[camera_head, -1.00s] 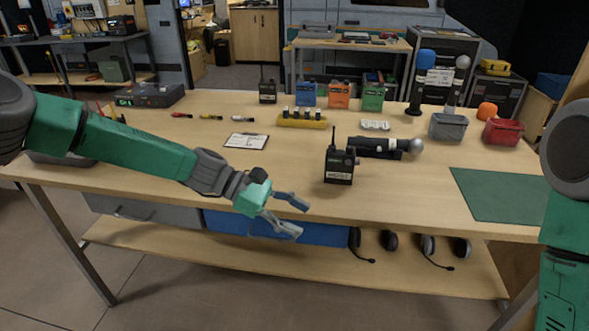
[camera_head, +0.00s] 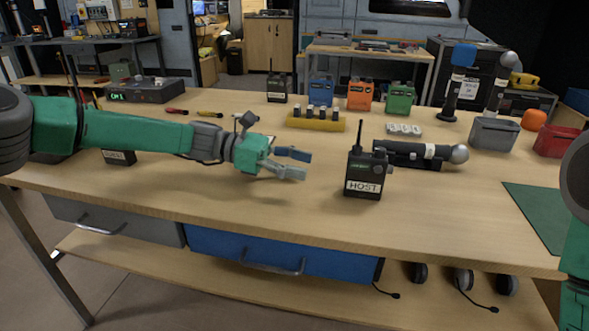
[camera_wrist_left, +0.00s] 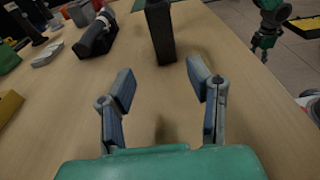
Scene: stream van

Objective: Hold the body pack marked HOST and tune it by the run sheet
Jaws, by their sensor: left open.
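The body pack marked HOST (camera_head: 363,177) is a black box with a white label and a short antenna, upright on the table. My left gripper (camera_head: 300,165) is open and empty just left of it, above the tabletop, fingers pointing towards it. In the left wrist view the pack (camera_wrist_left: 160,35) stands ahead of the open fingers (camera_wrist_left: 161,80), apart from them. Its label does not show there. A green arm end with dark fingers, apparently my right gripper (camera_wrist_left: 264,45), shows small at the upper right of that view. The clipboard is mostly hidden behind my left gripper.
A microphone (camera_head: 455,154) lies in a dark holder (camera_head: 408,154) just behind the pack. A yellow rack (camera_head: 315,124), an orange pack (camera_head: 360,96) and a green pack (camera_head: 400,99) stand farther back. A green mat (camera_head: 540,213) lies at right. The front table strip is clear.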

